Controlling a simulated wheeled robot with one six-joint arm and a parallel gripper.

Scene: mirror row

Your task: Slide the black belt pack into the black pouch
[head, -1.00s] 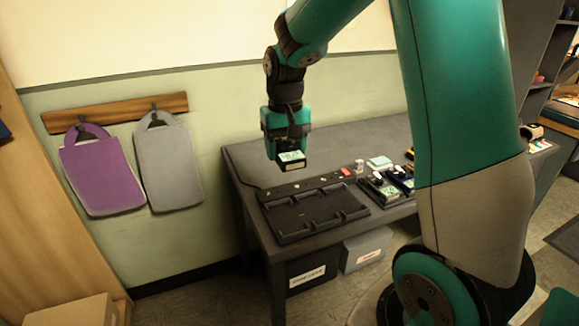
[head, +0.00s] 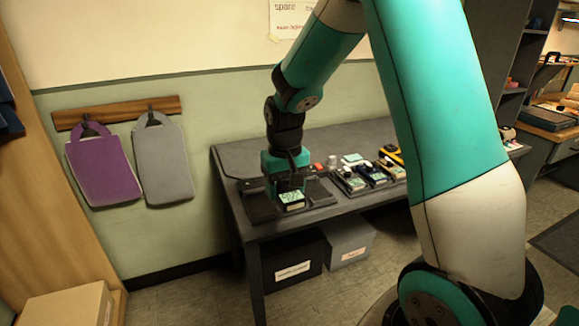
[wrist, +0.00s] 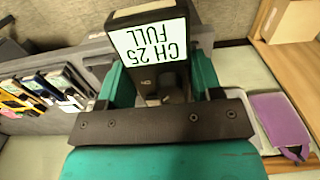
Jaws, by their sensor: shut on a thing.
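A black belt pack with a white and green label reading "CH 25 FULL" (wrist: 150,40) is between the fingers of my gripper (wrist: 162,72). In the head view, my gripper (head: 289,186) is shut on the pack (head: 291,202), low over the black tray on the table. I cannot tell whether the pack touches the tray. I cannot pick out the black pouch with certainty. A dark unit with a pale label (head: 350,182) is the leftmost of a row to the right of the tray, near blue and yellow ones.
The black tray (head: 255,209) lies at the dark table's left end, partly hidden by my gripper. Purple (head: 104,172) and grey (head: 164,163) bags hang on the wall. Bins (head: 349,247) stand under the table. A cardboard box (head: 68,306) is at lower left.

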